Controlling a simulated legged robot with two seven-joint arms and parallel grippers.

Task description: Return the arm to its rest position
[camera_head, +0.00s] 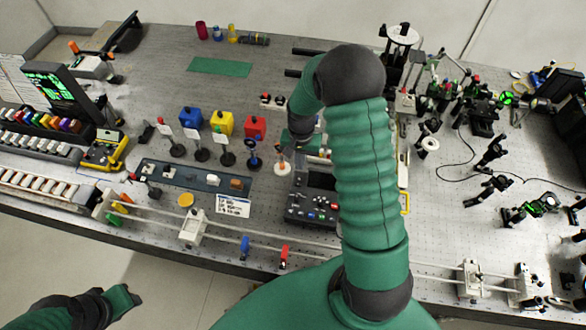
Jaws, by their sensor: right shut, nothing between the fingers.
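My right arm, green with dark joints, rises from the bottom over the middle of the bench and bends down at its elbow. Its gripper (314,150) points down over the bench beside a dark control box (314,200). The gripper is shut with nothing in it, and my own forearm hides part of it. My left gripper (128,298) is at the lower left, over the floor in front of the bench. It is small and dark in the view, so its jaws are unclear.
Blue (190,117), yellow (222,123) and red (255,127) blocks stand behind several small posts left of my right gripper. A rail with white mounts (192,228) runs along the front edge. Optics (483,113) crowd the right. A green mat (220,67) lies clear at the back.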

